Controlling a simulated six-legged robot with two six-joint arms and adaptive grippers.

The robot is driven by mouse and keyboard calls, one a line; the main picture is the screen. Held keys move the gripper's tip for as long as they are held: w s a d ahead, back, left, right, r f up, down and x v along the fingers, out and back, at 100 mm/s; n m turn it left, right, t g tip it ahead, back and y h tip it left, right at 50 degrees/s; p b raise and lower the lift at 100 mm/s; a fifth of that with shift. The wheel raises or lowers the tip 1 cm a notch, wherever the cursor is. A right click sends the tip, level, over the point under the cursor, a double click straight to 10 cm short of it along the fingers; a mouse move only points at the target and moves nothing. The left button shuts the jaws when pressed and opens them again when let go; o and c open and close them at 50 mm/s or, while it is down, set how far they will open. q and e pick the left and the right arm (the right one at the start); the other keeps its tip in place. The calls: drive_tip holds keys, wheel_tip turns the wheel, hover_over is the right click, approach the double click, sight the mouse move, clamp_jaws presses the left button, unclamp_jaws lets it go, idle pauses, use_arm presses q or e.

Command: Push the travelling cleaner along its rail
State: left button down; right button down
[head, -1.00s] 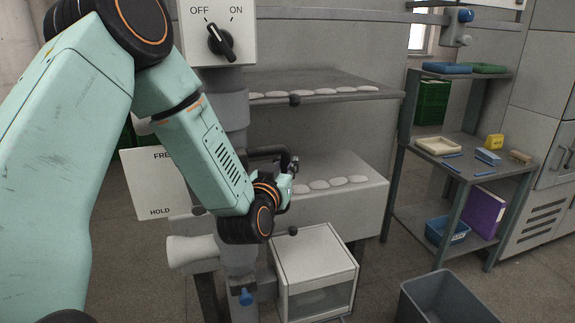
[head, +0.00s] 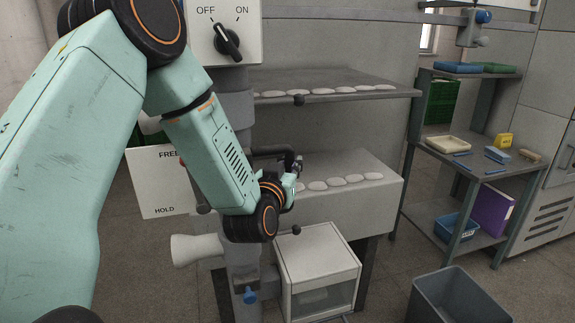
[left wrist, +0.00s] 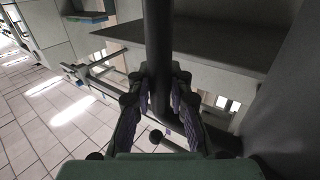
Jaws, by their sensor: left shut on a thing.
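A pale rail (head: 370,16) runs across the top of the head view. A grey carriage with a blue knob (head: 476,27) hangs on it at the right; it looks like the travelling cleaner, but I cannot be sure. My left gripper (head: 295,178) is at the machine's grey column, well below and left of that carriage. It is shut on a dark bent bar (head: 268,152). In the left wrist view the dark bar (left wrist: 158,45) passes between the fingers (left wrist: 160,100). My left wrist hides part of the column. My right gripper is not in view.
An OFF/ON switch box (head: 226,33) and a FREE/HOLD plate (head: 158,180) are by the column. Shelves with pale pieces (head: 330,80) stand behind. A white box (head: 318,262), a grey bin (head: 455,295) and a rack (head: 450,145) are lower and right.

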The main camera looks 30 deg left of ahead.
use_arm(q)
drive_tip(key=shift+d, duration=0.1)
drive_tip(key=c, duration=1.7)
unclamp_jaws()
drive_tip(key=o, duration=0.5)
drive_tip(key=shift+d+r, duration=0.1)
drive_tip(key=shift+d, duration=0.1)
drive_tip(key=shift+a, duration=0.1)
drive_tip(key=shift+a, duration=0.1)
drive_tip(key=v, duration=0.7)
drive_tip(key=shift+s, duration=0.2)
